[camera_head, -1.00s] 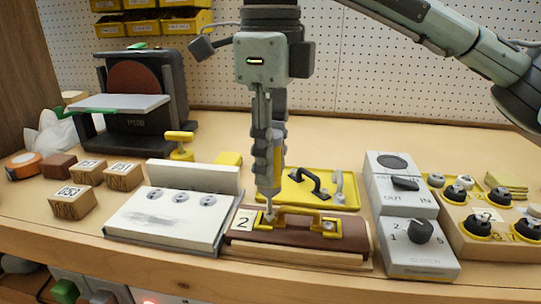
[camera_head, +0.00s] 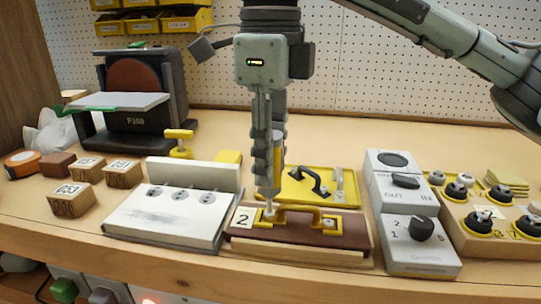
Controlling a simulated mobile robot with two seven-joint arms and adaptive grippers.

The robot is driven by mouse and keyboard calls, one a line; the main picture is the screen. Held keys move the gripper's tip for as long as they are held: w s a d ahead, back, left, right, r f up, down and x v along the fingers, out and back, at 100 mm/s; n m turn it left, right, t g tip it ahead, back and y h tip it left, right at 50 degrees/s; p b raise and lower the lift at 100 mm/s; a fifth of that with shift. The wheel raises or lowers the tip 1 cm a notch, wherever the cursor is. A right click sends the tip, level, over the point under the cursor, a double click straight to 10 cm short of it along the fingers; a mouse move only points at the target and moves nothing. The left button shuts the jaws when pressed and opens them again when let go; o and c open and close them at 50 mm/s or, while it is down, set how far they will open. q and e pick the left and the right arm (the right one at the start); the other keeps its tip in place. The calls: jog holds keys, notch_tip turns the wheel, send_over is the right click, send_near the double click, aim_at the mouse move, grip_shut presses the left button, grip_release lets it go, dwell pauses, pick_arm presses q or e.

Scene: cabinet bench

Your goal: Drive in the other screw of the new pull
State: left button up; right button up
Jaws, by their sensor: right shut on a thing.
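My right gripper (camera_head: 268,165) hangs upright over the bench. It is shut on a yellow and grey screwdriver (camera_head: 277,150) that points straight down. The screwdriver's lower end is at the left foot of the yellow pull (camera_head: 297,210). The pull lies along the top of a brown drawer front (camera_head: 295,237) marked with a "2" label (camera_head: 243,217). A screw (camera_head: 328,221) shows at the pull's right foot. The screw under the driver tip is hidden or too small to tell. My left gripper is not in view.
A yellow tray (camera_head: 347,200) with a black handle (camera_head: 311,179) and a grey one lies behind the drawer front. A white panel with round holes (camera_head: 165,222) is at left, a grey switch box (camera_head: 422,246) at right. A sander (camera_head: 140,95) stands at back left.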

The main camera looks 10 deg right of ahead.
jog(key=shift+f+b, duration=0.35)
jog(key=shift+b, duration=0.1)
dwell(1.2)
dwell(0.4)
jog(key=shift+r+p, duration=2.15)
jog(key=shift+r, duration=0.9)
jog(key=shift+w, duration=0.1)
